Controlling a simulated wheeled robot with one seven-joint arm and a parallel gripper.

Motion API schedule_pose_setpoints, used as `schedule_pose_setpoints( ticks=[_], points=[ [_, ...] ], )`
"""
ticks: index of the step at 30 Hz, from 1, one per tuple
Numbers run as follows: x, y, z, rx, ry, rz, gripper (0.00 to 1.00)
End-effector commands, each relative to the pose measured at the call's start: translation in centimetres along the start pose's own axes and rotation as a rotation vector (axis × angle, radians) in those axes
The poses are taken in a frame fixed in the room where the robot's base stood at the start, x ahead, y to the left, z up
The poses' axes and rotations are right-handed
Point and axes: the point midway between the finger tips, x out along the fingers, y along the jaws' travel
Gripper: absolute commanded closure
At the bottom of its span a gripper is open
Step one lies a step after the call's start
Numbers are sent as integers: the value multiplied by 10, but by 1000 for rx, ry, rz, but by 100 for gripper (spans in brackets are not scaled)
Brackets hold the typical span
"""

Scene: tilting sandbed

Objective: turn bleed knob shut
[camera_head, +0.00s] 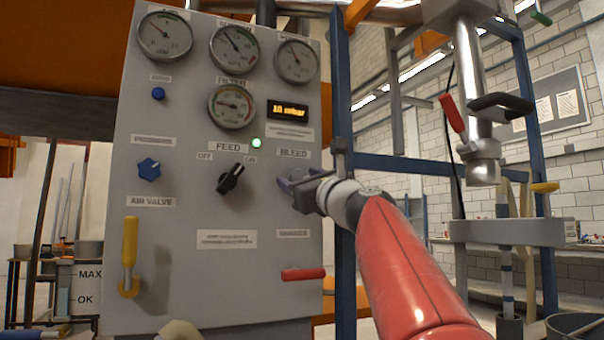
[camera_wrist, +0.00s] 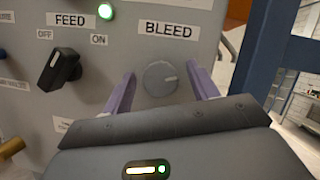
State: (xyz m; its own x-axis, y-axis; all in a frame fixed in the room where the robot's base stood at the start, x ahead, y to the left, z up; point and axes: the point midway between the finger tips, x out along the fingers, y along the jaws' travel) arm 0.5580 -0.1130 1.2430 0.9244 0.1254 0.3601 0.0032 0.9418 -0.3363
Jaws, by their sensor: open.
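The bleed knob (camera_wrist: 160,78) is a small grey round knob with a pale pointer line, under the BLEED label on the grey control panel (camera_head: 200,270). In the wrist view its pointer line points to the right. My gripper (camera_wrist: 160,85) is open, with one purple finger on each side of the knob and a visible gap to it on both sides. It also shows in the head view (camera_head: 284,181), close to the panel below the BLEED label. There my gripper hides the knob.
A black FEED switch (camera_head: 231,178) sits left of the bleed knob, with a lit green lamp (camera_head: 256,143) above. A blue knob (camera_head: 149,169), a yellow lever (camera_head: 130,255) and a red handle (camera_head: 303,274) are on the panel. A blue post (camera_head: 343,100) stands at its right edge.

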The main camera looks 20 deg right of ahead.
Motion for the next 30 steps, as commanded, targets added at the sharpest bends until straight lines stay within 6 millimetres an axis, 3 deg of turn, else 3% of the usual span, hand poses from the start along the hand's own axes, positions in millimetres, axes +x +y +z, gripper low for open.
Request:
schedule_pose_setpoints(
  ticks=[7, 17, 30],
  points=[
    [1, 0, 0, -1, 0, 0, 41],
    [1, 0, 0, -1, 0, 0, 84],
    [1, -1, 0, -93, 0, 39, 85]
  ],
)
